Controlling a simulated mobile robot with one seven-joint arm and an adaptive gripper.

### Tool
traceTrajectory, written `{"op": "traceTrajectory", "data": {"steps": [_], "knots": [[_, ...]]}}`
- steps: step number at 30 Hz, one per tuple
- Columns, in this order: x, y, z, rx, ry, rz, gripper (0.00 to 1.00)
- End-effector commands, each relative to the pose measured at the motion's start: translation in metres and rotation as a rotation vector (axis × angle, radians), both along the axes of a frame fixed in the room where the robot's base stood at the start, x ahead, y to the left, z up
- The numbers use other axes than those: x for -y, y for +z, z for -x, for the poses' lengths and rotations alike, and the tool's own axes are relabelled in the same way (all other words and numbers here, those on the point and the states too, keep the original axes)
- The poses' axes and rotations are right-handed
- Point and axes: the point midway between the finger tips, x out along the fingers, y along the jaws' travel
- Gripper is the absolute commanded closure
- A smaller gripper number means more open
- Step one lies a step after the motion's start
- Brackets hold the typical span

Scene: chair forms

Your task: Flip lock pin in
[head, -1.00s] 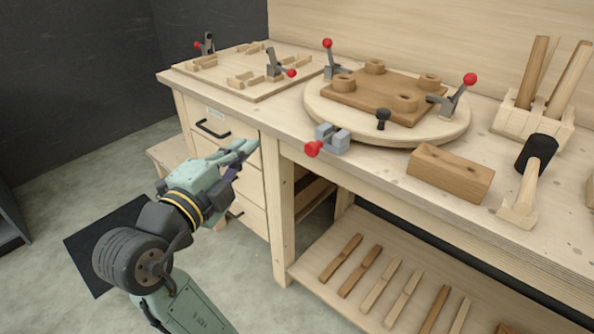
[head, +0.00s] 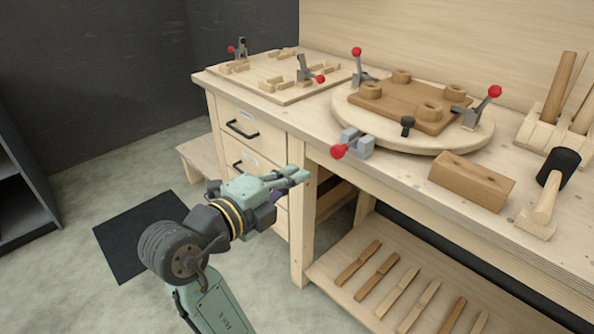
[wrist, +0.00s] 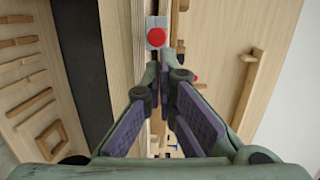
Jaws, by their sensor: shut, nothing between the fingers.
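A grey block (head: 357,143) with a red knob (head: 338,151) sits at the front edge of the bench, beside the round wooden board (head: 470,140). In the wrist view the red knob (wrist: 157,38) shows ahead, above the fingertips. A black knob (head: 407,122) stands near the front of the round board. I cannot tell which of these is the lock pin. My gripper (head: 302,174) is shut and empty, in front of the bench, below and left of the red knob. It touches nothing that I can see. In the wrist view my gripper (wrist: 164,72) has its fingertips together.
A brown block (head: 472,181) and a mallet (head: 553,185) lie on the bench right of the round board. Red-tipped clamps (head: 480,107) stand around the board. Drawers (head: 250,130) and a lower shelf (head: 345,262) with wooden strips are below. The floor at left is open.

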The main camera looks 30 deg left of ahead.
Motion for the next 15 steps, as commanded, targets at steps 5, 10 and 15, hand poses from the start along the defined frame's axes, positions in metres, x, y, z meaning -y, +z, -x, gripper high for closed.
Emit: {"op": "traceTrajectory", "data": {"steps": [5, 10, 15], "knots": [[0.01, -0.002, -0.039, -0.003, -0.006, 0.004, 1.0], [0.018, -0.006, -0.073, -0.003, -0.005, 0.002, 1.0], [0.023, -0.01, -0.097, -0.002, -0.003, 0.002, 1.0]]}}
